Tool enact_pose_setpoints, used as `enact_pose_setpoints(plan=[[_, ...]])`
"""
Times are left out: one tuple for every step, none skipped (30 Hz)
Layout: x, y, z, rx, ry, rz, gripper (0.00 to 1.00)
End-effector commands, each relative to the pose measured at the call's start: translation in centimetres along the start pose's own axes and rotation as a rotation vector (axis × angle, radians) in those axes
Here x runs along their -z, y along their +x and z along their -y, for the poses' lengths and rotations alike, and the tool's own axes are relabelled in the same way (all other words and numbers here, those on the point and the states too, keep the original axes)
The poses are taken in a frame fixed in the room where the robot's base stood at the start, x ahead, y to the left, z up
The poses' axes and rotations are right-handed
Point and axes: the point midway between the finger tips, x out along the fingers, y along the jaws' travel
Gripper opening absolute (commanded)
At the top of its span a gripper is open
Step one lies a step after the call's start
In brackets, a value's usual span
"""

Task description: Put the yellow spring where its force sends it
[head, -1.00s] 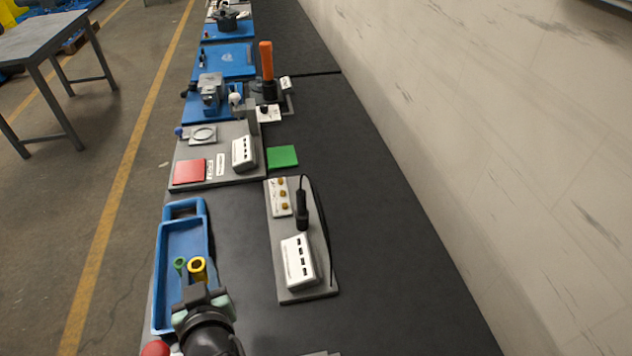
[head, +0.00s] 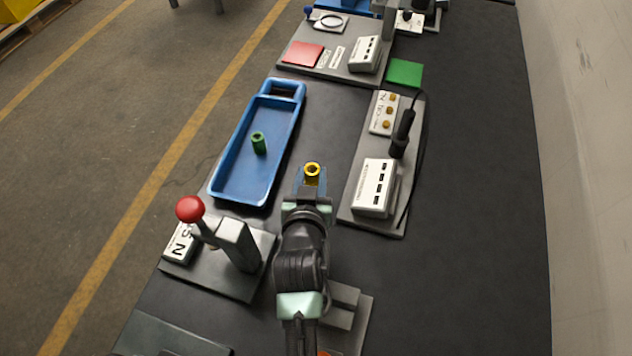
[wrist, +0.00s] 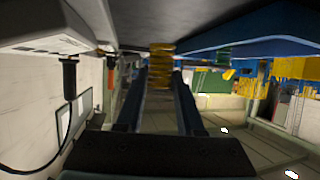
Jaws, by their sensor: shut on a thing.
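My gripper (head: 311,186) is shut on the yellow spring (head: 312,170) and holds it above the dark bench, between the blue tray and a grey plate. In the wrist view the yellow spring (wrist: 161,65) stands between the two fingertips, its coils showing. A green spring (head: 258,143) stands upright in the blue tray (head: 225,185); green also shows beside the yellow spring in the wrist view (wrist: 223,56). A lever device (head: 240,245) with a red ball knob (head: 190,208) and a label (head: 180,245) stands at the lower left; the label is too small to read fully.
A grey plate (head: 348,212) at the right carries a slotted white box (head: 374,188), a black handheld tool (head: 402,132) with a cable and a panel with orange knobs (head: 381,126). Red (head: 303,53) and green (head: 404,73) pads lie farther back. Bench at the right is clear.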

Motion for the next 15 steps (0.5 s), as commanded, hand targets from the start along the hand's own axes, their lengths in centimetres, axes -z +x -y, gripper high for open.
enact_pose_setpoints(plan=[[-0.4, 0.2, 0.0, -0.001, 0.000, -0.001, 0.00], [-0.6, 0.3, 0.0, -0.001, 0.001, -0.001, 0.00], [-1.0, 0.4, 0.0, -0.001, 0.001, 0.000, 0.00], [-1.3, 0.6, 0.0, 0.000, 0.002, 0.000, 0.00], [-1.7, 0.7, 0.0, 0.000, 0.001, 0.001, 0.00], [-2.4, 1.0, 0.0, 0.000, 0.000, 0.001, 0.00], [-2.8, 1.2, 0.0, -0.001, 0.000, 0.001, 0.00], [-3.2, 1.3, 0.0, -0.001, 0.001, 0.001, 0.00], [-3.6, 1.5, 0.0, 0.000, 0.001, 0.000, 0.00], [-3.8, 1.6, 0.0, 0.000, 0.000, 0.000, 0.00], [-4.0, 1.7, 0.0, 0.000, 0.000, -0.001, 0.00], [-4.1, 1.7, 0.0, 0.000, 0.001, -0.002, 0.00], [-4.1, 1.8, 0.0, 0.000, 0.001, -0.002, 0.00], [-4.1, 1.8, 0.0, 0.000, 0.001, -0.003, 0.00], [-4.1, 1.7, 0.0, 0.000, 0.001, -0.003, 0.00]])
